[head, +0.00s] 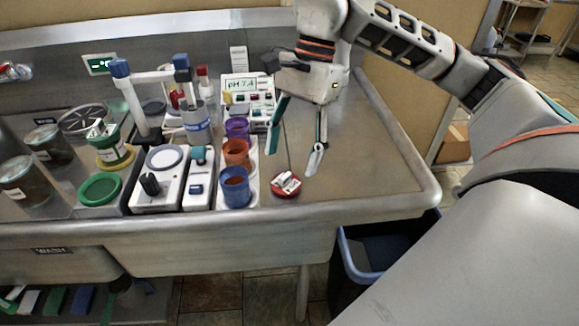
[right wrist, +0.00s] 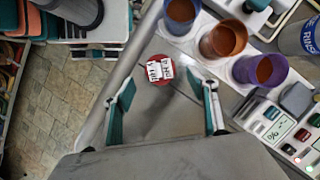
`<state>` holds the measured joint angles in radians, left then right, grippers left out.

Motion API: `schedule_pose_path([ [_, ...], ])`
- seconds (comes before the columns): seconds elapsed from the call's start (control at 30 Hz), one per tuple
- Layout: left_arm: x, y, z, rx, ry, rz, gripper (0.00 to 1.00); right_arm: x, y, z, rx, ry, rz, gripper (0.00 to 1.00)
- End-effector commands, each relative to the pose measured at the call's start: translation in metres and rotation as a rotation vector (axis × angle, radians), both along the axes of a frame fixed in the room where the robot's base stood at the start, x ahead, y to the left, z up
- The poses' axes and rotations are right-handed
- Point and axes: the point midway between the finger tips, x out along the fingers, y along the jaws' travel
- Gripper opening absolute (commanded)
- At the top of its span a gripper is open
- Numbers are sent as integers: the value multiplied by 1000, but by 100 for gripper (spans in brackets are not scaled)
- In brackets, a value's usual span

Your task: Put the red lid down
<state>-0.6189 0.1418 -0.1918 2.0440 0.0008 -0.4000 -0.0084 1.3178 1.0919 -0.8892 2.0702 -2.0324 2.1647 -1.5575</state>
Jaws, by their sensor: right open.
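The red lid (head: 286,184) lies on the steel counter near its front edge, right of the blue cup. White labels sit on its top. It also shows in the right wrist view (right wrist: 153,82), beyond the fingertips. My right gripper (head: 297,163) is open and empty above the counter, just behind the lid and apart from it. In the right wrist view its two teal-padded fingers (right wrist: 167,82) stand wide apart. My left gripper is not in view.
Blue (head: 236,190), orange (head: 237,153) and purple (head: 237,128) cups stand in a row left of the lid. A pH meter (head: 249,97) stands behind them. The counter (head: 365,165) is clear to the right. A blue-rimmed bin (head: 375,250) stands below the front edge.

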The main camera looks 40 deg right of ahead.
Motion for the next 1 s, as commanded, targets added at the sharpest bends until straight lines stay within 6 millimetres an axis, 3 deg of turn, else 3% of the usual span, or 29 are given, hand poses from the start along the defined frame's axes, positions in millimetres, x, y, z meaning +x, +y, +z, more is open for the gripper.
schedule_pose_path([
  [0.1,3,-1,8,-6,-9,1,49,3,-9,29,-1,-7,-3,58],
  [0.33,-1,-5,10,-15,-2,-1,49,6,-20,61,0,-4,-1,58],
  [0.6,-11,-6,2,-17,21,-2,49,6,-24,70,0,1,0,58],
  [1.0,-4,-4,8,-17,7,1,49,6,-24,69,0,1,0,58],
])
